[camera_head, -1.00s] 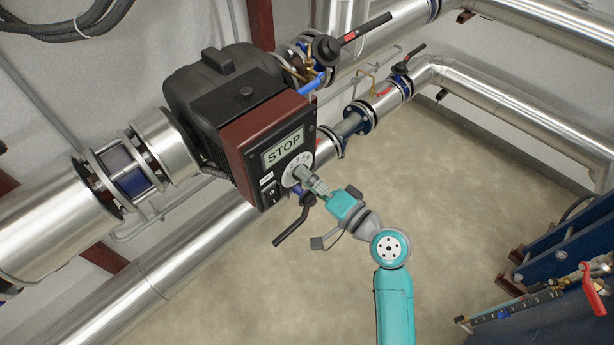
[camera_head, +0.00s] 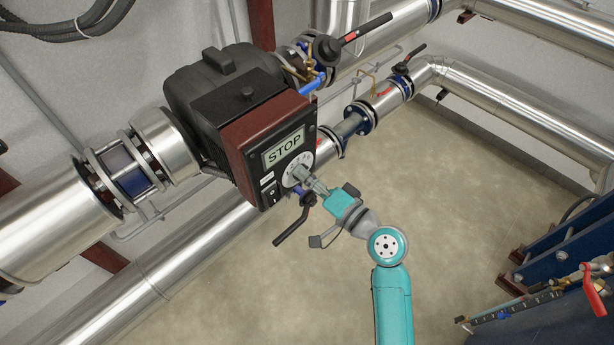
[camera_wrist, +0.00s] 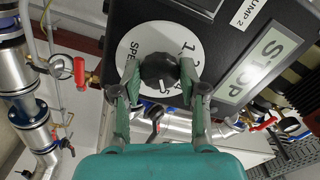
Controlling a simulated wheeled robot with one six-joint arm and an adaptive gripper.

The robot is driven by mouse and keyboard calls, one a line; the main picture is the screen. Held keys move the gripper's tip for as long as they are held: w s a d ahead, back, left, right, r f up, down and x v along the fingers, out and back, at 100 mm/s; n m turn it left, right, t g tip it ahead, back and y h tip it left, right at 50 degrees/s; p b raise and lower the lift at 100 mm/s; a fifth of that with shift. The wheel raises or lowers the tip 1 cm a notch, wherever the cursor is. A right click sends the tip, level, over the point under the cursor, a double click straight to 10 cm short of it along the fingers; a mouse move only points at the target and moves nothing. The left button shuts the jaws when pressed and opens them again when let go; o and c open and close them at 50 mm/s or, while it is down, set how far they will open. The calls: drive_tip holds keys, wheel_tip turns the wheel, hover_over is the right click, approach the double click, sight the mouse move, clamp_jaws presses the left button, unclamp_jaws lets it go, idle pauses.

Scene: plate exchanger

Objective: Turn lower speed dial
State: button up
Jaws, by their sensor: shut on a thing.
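The speed dial is a black knob (camera_wrist: 158,70) on a white numbered disc (camera_wrist: 150,42). In the head view the disc (camera_head: 292,172) sits on the pump's black front panel, below the STOP display (camera_head: 285,150). My gripper (camera_wrist: 160,75) has one finger on each side of the knob and is shut on it. In the head view my gripper (camera_head: 312,184) reaches the dial from the lower right, and the knob is mostly hidden by the fingers. Part of the disc's numbering is hidden behind the knob and fingers.
A rocker switch (camera_head: 271,191) is on the panel left of the dial. A black valve lever (camera_head: 292,226) hangs just below my gripper. Silver pipes (camera_head: 150,280) run behind the pump. The floor (camera_head: 470,190) to the right is open.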

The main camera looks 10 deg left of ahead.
drive_tip(key=n, duration=1.1)
drive_tip(key=shift+d+f, duration=0.1)
idle(0.5)
drive_tip(key=o, duration=1.1)
drive_tip(key=shift+o, duration=0.2)
drive_tip(key=v, duration=1.2)
